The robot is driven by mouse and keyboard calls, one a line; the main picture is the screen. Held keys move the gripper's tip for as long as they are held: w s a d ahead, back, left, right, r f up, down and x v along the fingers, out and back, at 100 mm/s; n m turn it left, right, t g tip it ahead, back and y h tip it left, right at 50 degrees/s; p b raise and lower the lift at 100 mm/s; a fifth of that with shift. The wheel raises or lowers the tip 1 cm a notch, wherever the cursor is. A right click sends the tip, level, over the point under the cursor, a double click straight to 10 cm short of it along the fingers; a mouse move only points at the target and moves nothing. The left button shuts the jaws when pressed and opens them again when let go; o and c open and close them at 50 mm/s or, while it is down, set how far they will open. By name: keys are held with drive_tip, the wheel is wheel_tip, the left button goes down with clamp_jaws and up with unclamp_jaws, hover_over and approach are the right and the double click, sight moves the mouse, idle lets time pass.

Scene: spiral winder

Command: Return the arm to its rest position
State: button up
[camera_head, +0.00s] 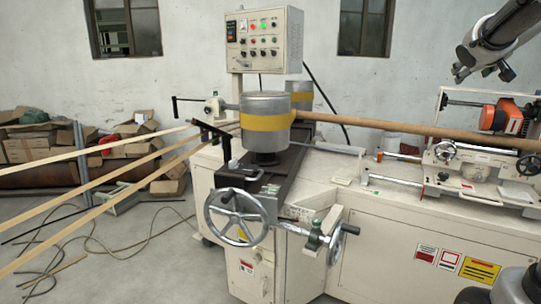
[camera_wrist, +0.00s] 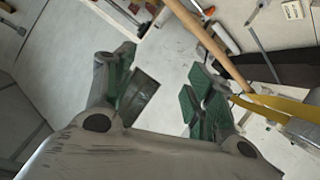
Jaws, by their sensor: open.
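My arm comes in at the top right of the head view. My gripper (camera_head: 483,76) hangs above the right part of the winder (camera_head: 400,225), its fingers apart and nothing between them. In the wrist view my gripper (camera_wrist: 167,95) shows its green-padded fingers spread, with bare pale surface behind the gap. The paper tube (camera_head: 420,128) runs right from the drums, apart from my gripper; it also shows in the wrist view (camera_wrist: 212,42), behind the right finger.
The control box (camera_head: 264,40) stands up behind the steel drums (camera_head: 265,120) with yellow bands. An orange motor unit (camera_head: 505,115) sits below my gripper. A handwheel (camera_head: 238,217) juts out at the front. Paper strips (camera_head: 95,185) cross the left side. Boxes (camera_head: 90,150) are piled behind.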

drive_tip(key=s+a+f+g+y, duration=0.2)
drive_tip(key=s+a+f, duration=0.5)
drive_tip(key=s, duration=0.4)
drive_tip(key=s+a+f+g+y, duration=0.1)
drive_tip(key=s+a+f+g, duration=0.2)
drive_tip(key=s+a+f, duration=0.4)
drive_tip(key=s+a+f+g+y, duration=0.2)
drive_tip(key=s+a+f, duration=0.5)
drive_tip(key=s, duration=0.8)
drive_tip(key=shift+s+f+n+g+y, duration=0.3)
drive_tip(key=shift+f+n+g, duration=0.15)
drive_tip(key=shift+f, duration=0.5)
